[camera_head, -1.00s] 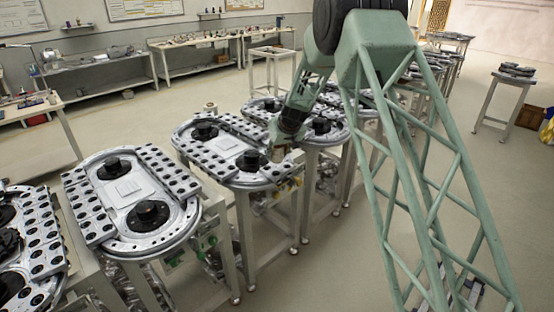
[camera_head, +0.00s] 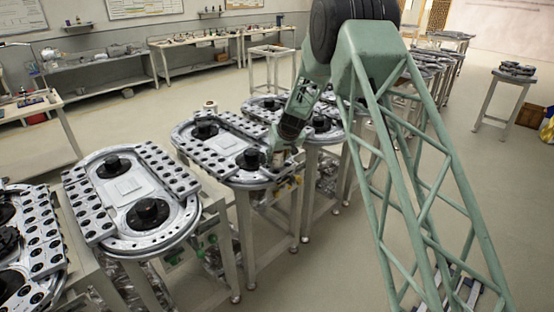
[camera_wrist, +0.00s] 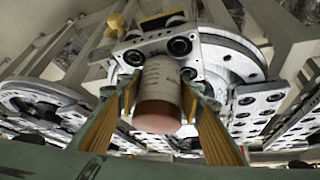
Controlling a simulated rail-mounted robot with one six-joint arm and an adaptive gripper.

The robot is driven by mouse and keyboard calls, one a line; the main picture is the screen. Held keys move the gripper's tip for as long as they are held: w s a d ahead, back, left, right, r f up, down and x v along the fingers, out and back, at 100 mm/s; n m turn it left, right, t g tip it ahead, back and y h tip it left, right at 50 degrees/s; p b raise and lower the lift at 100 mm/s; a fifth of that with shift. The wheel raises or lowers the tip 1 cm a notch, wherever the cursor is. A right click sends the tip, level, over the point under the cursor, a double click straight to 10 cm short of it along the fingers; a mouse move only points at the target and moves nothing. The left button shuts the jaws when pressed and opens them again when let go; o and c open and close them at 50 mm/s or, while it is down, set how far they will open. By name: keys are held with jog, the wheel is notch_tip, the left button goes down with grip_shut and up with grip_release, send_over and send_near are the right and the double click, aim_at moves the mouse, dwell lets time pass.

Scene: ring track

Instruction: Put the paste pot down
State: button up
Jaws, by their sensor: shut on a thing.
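The paste pot (camera_wrist: 158,95) is a pale cylinder with printed lettering and a pinkish-brown end facing the wrist camera. My gripper (camera_wrist: 160,88) is shut on it, with one yellow-lined finger on each side. In the head view my gripper (camera_head: 278,158) is low over the right end of the middle ring-track table (camera_head: 190,150). The pot is hard to make out there. In the wrist view the metal track plate with black round holes lies behind the pot. I cannot tell whether the pot touches the track.
Another ring-track table (camera_head: 95,165) stands to the left, and more stand behind to the right. A small pale cylinder (camera_head: 210,107) shows at the far edge of the middle table. Open floor (camera_head: 330,260) lies to the right of the tables.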

jog(key=shift+f, duration=0.1)
dwell(0.3)
jog(key=o, duration=1)
jog(key=shift+r, duration=0.35)
jog(key=shift+v, duration=5.85)
jog(key=shift+s, duration=0.1)
